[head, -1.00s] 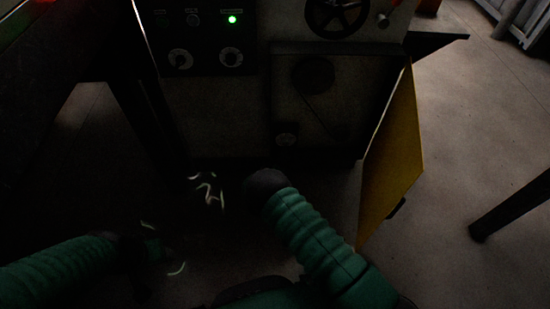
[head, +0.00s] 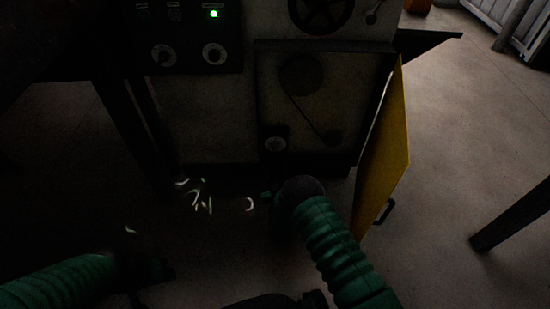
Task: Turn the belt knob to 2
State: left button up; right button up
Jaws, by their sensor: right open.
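The dark machine front has a control panel (head: 190,35) at upper left with a left dial knob (head: 162,55) and a right dial knob (head: 214,54).
A yellow door (head: 385,155) stands swung open right of the recess, near my right arm. A green lamp (head: 213,14) glows on the panel. Pale curled marks (head: 203,205) show in the dark below the machine. A dark leg (head: 512,215) stands at right; floor between is clear.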

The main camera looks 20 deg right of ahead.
jog(key=b+x, duration=0.4)
jog(key=x, duration=0.5)
jog(key=shift+d+b, duration=0.2)
jog(key=shift+b, duration=0.2)
jog(key=shift+s+d+f, duration=0.1)
jog(key=shift+d, duration=0.05)
jog(key=shift+c, duration=0.5)
grip_shut()
